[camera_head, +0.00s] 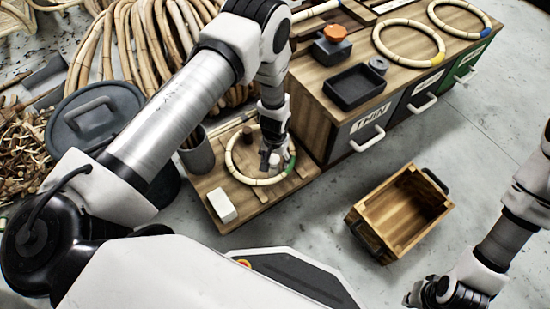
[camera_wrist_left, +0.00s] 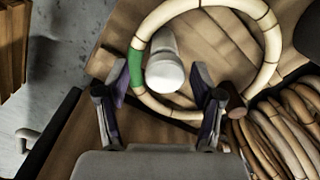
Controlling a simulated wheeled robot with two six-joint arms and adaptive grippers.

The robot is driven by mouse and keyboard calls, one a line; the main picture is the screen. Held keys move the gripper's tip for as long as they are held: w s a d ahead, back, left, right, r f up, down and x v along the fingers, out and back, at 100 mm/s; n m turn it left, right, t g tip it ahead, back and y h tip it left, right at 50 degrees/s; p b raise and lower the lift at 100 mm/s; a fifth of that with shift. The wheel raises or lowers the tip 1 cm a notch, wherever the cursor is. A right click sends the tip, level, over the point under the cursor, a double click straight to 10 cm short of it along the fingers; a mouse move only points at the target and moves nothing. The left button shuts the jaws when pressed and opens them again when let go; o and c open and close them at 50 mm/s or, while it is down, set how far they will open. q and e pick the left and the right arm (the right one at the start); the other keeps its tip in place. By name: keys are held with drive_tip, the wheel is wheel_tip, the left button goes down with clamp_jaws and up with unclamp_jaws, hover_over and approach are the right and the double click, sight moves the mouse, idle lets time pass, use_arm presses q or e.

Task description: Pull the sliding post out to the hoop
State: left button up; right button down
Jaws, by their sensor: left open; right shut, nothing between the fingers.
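The pale hoop (camera_head: 231,158) with a green band lies on a wooden board (camera_head: 192,184); the left wrist view also shows the hoop (camera_wrist_left: 271,42) and its green band (camera_wrist_left: 135,68). A white, round-topped post (camera_wrist_left: 165,72) stands inside the hoop, close to the green band; I cannot tell whether they touch. A brown peg (camera_head: 247,132) is near the hoop's far side. My left gripper (camera_head: 274,160) is low over the hoop. In the left wrist view its open fingers (camera_wrist_left: 160,108) are on either side below the post, not closed on it. My right gripper (camera_head: 409,298) is shut and empty.
A white block (camera_head: 221,205) lies on the board's near corner. A grey cup (camera_head: 197,155) stands at its left. A drawer cabinet (camera_head: 318,122) with a black tray (camera_head: 355,87) is to the right. An empty wooden crate (camera_head: 372,238) sits on the floor.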

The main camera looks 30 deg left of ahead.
use_arm(q)
wheel_tip(320, 180, up, 12)
idle(0.3)
drive_tip(key=shift+f, duration=0.15)
